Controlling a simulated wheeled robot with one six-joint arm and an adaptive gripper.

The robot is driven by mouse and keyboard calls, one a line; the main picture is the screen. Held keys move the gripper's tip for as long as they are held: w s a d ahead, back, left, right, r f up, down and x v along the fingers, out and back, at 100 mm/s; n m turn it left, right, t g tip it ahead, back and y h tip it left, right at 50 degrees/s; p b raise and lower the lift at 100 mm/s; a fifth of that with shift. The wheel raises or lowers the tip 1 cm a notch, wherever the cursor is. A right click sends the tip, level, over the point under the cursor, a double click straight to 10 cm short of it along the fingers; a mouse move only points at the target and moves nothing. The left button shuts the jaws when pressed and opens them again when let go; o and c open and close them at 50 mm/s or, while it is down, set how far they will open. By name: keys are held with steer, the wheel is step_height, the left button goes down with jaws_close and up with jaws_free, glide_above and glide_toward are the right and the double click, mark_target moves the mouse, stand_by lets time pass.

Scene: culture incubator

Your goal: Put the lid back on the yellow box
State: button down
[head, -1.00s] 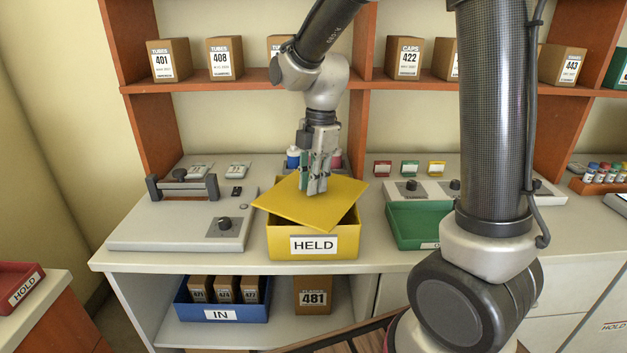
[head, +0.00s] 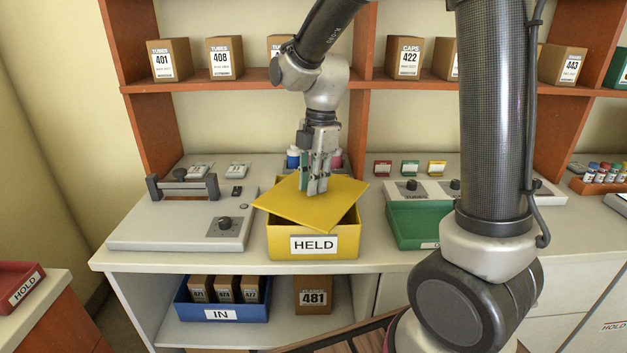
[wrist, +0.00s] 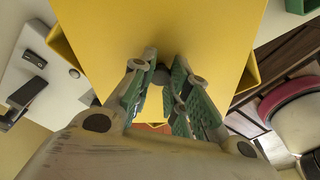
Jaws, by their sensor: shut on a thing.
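The yellow box (head: 342,245) labelled HELD stands on the counter. Its yellow lid (head: 300,206) lies over the top of the box, turned at an angle to the rim, so that corners of the box opening show at its sides. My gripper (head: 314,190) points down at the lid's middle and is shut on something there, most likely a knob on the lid. In the wrist view, the lid (wrist: 150,25) fills the middle behind my fingers (wrist: 160,85), and a small grey round piece shows between them. Box corners stick out from under the lid on both sides.
A grey device (head: 180,228) with a knob stands left of the box. A green tray (head: 415,225) stands to the right. White bottles with blue and pink (head: 293,158) stand close behind my gripper. A blue IN bin (head: 222,302) is on the shelf below.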

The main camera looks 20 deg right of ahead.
steer(key=shift+f, duration=0.1)
stand_by(0.7)
steer(key=c, duration=0.8)
jaws_free()
steer(key=shift+r, duration=3.5)
jaws_close()
steer(key=shift+f, duration=0.25)
